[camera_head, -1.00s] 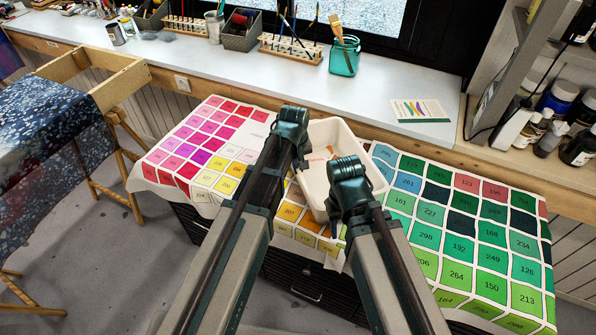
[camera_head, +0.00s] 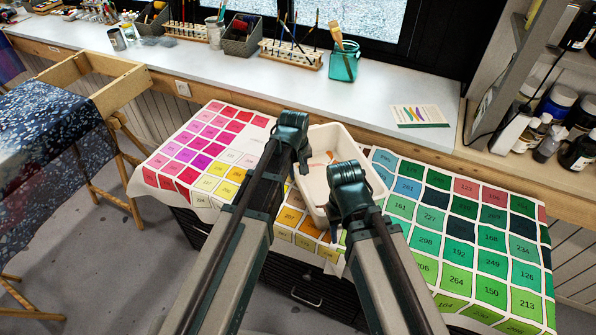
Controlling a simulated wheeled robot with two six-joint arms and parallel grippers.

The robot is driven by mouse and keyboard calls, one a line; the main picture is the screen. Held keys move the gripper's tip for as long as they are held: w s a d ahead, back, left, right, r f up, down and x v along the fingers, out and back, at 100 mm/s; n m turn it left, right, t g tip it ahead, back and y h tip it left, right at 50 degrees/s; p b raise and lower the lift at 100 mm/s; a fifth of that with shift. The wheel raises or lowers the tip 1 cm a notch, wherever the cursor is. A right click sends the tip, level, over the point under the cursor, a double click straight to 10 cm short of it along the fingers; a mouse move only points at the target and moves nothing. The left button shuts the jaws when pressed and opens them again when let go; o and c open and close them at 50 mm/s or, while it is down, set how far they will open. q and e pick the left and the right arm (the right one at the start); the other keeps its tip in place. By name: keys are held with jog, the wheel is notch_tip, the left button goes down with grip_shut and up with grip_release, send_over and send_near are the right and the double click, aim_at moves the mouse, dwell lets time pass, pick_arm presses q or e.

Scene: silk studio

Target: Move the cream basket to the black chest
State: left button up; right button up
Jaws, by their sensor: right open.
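The cream basket (camera_head: 330,141) is a rectangular, open-topped container with a few small orange-brown marks or items inside. It appears over the colour-chart cloth covering the black chest (camera_head: 314,288); whether it touches the cloth is unclear. My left gripper (camera_head: 304,170) is at the basket's left side, its fingers mostly hidden behind my own arm. Contact with the rim is unclear. My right gripper (camera_head: 349,212) is at the basket's front right, open, with its fingertips hidden beneath my wrist.
The colour-chart cloth (camera_head: 450,215) drapes over the chest top on both sides of the basket. A long white counter (camera_head: 240,75) behind holds a teal jar (camera_head: 344,63), brush racks and a card (camera_head: 419,115). Paint bottles (camera_head: 556,103) stand on the right shelf. A wooden frame (camera_head: 110,75) stands left.

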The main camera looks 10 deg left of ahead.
pick_arm(q)
notch_tip(320, 180, up, 12)
jog(key=s+p, duration=0.2)
jog(key=p, duration=0.9)
jog(key=s+d+m+g+y, duration=0.1)
jog(key=s+d+m+g, duration=0.1)
jog(key=s+m, duration=0.7)
jog(key=s, duration=0.8)
jog(key=shift+s+d+f, duration=0.25)
jog(key=shift+s+f, duration=0.05)
jog(key=shift+s, duration=0.05)
